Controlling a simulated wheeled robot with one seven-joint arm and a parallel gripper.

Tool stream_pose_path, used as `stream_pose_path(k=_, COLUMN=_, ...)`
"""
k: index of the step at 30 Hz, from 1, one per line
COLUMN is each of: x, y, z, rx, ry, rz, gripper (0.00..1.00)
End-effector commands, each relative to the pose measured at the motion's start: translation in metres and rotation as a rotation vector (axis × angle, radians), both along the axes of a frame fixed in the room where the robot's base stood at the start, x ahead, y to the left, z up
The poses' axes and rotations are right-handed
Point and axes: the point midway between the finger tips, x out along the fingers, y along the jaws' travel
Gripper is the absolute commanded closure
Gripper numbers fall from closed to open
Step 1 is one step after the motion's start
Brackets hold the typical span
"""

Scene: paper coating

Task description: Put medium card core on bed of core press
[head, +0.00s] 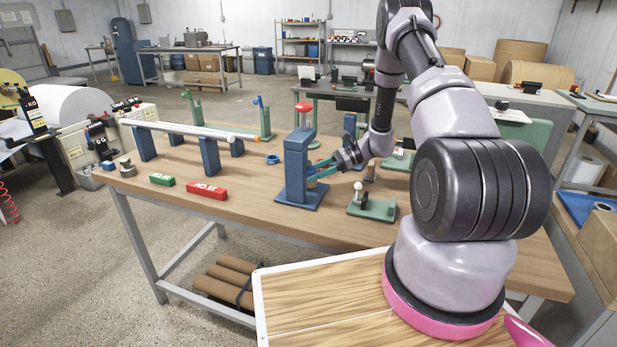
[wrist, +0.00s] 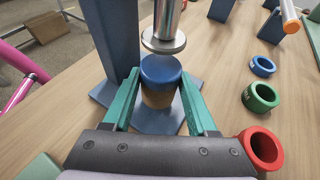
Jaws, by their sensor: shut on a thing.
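The core press is a blue post (head: 295,170) with a red cap, standing on a flat blue bed (head: 300,197). In the wrist view its round metal ram (wrist: 164,40) hangs just above a short brown core with a blue top (wrist: 160,82). My gripper (wrist: 159,84) has its green fingers shut on this core, one on each side, over the press bed (wrist: 150,125). I cannot tell whether the core's bottom touches the bed. In the head view my gripper (head: 318,172) reaches in from the right, and the core is mostly hidden.
Blue (wrist: 262,66), green (wrist: 259,97) and red (wrist: 261,148) rings lie right of the press in the wrist view. A green fixture (head: 372,207) stands right of the press in the head view. A rod on blue stands (head: 188,130) is at left, with green (head: 162,179) and red (head: 207,190) blocks in front.

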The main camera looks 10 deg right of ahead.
Motion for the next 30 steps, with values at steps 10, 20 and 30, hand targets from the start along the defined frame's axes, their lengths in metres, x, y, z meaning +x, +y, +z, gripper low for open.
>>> stream_pose_path(k=10, x=0.001, y=0.020, z=-0.011, rx=-0.001, ry=0.000, rz=-0.002, gripper=1.00)
stream_pose_path(k=20, x=0.001, y=0.020, z=-0.013, rx=0.000, ry=0.001, rz=-0.001, gripper=1.00)
stream_pose_path(k=30, x=0.001, y=0.020, z=-0.015, rx=-0.001, ry=0.001, rz=-0.001, gripper=0.12)
